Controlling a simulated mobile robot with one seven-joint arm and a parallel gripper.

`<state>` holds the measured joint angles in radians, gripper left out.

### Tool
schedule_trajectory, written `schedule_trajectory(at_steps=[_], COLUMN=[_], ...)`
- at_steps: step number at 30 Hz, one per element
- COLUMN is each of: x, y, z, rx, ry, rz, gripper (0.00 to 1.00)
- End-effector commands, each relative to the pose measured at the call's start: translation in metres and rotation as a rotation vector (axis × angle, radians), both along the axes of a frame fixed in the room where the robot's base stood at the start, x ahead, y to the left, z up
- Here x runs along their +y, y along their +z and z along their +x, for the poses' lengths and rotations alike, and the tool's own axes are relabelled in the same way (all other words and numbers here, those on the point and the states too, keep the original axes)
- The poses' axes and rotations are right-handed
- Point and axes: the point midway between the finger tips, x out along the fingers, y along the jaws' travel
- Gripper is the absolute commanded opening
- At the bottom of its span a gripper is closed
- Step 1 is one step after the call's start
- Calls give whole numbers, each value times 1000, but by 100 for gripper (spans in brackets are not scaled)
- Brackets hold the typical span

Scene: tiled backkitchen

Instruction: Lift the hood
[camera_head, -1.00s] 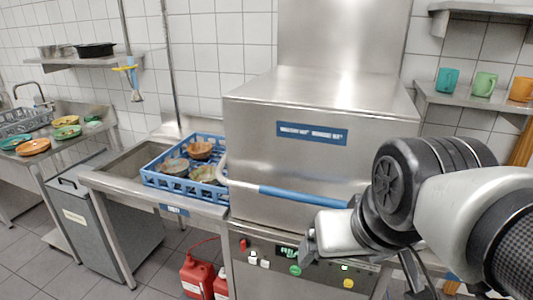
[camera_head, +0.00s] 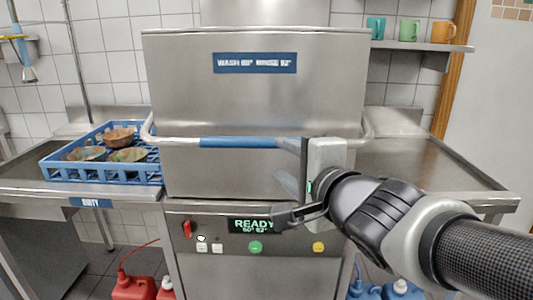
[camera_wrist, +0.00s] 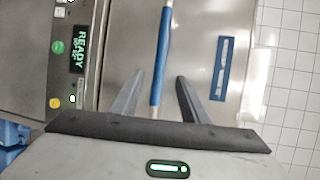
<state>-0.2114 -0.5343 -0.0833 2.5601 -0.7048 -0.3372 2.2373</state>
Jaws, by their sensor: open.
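The steel hood (camera_head: 250,105) of the dishwasher is down on its base, with a blue label on its front. Its handle bar with a blue grip (camera_head: 238,143) runs across the hood's front. My gripper (camera_head: 284,165) is open and empty at the right part of the handle. In the wrist view, the blue grip (camera_wrist: 161,65) runs between the two spread fingers of my gripper (camera_wrist: 157,95). Neither finger clearly touches it. How deep the bar sits between the fingers is hard to tell.
The control panel (camera_head: 250,227) below the hood reads READY. A blue rack (camera_head: 105,172) with several bowls stands on the left table. The right table (camera_head: 420,165) is bare. Several mugs sit on the shelf (camera_head: 420,45) at upper right. Red canisters (camera_head: 133,287) stand on the floor.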

Motion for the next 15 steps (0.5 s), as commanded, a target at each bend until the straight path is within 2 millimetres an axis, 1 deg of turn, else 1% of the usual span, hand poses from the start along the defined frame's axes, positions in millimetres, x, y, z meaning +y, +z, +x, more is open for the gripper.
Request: schedule_trajectory(at_steps=[5,8,9,15], x=[5,8,11,19], y=[1,-1,1,-4], z=[14,28,32,54], rx=[7,9,9,10], ry=[-2,-6,-1,-4], rz=[-1,2,2,2], gripper=[41,41,41,41])
